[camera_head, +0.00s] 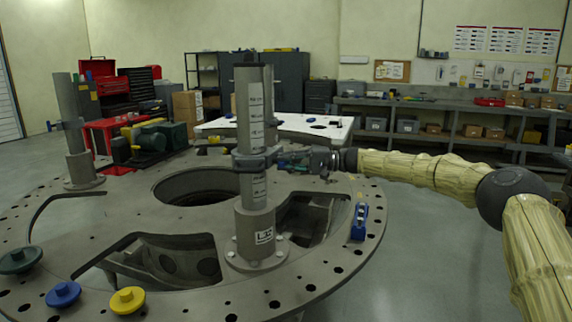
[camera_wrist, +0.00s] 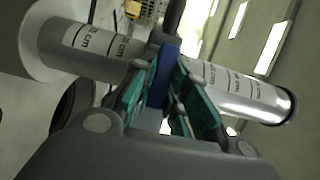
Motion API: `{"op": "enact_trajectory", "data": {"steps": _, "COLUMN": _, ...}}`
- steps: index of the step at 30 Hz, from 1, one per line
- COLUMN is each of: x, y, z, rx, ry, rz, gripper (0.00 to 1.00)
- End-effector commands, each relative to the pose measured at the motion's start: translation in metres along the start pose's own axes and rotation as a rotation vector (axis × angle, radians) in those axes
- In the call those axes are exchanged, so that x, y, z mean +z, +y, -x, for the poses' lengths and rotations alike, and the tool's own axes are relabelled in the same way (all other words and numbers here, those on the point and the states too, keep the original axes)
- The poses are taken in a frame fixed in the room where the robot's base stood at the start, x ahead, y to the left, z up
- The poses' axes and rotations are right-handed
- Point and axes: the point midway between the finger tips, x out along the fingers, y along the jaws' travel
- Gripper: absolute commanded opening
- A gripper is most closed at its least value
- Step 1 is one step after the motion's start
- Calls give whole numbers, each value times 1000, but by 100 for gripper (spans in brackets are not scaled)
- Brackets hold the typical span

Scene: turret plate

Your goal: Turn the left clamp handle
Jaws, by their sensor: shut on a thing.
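A grey post (camera_head: 254,110) with printed cm marks stands upright on the round turret plate (camera_head: 330,285), and a dark grey clamp (camera_head: 248,160) sits around it at mid-height. My gripper (camera_head: 284,160) reaches the clamp from the right. In the wrist view the post (camera_wrist: 240,94) runs across the picture behind my gripper (camera_wrist: 160,95). Its teal fingers are shut on a blue clamp handle (camera_wrist: 162,76), which stands between them against the post. The fingers hide the handle's sides. In the head view the handle in my grip cannot be made out.
A second post (camera_head: 68,115) stands at the plate's left. Green (camera_head: 20,261), blue (camera_head: 63,294) and yellow (camera_head: 127,300) knobs sit on the front left rim. A blue fixture (camera_head: 358,222) stands on the right rim. The plate has large openings. Floor at right is clear.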

Motion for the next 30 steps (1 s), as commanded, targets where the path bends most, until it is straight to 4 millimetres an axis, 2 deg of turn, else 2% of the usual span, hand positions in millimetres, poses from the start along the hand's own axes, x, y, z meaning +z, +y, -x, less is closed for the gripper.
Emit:
{"op": "enact_trajectory", "data": {"steps": 17, "x": -1, "y": -4, "z": 0, "rx": -17, "ry": 3, "rz": -28, "gripper": 0}}
{"op": "enact_trajectory", "data": {"steps": 18, "x": -1, "y": -4, "z": 0, "rx": -17, "ry": 3, "rz": -28, "gripper": 19}}
{"op": "enact_trajectory", "data": {"steps": 21, "x": -1, "y": -4, "z": 0, "rx": -16, "ry": 2, "rz": -28, "gripper": 37}}
{"op": "enact_trajectory", "data": {"steps": 30, "x": 0, "y": -2, "z": 0, "rx": -14, "ry": 1, "rz": -29, "gripper": 38}}
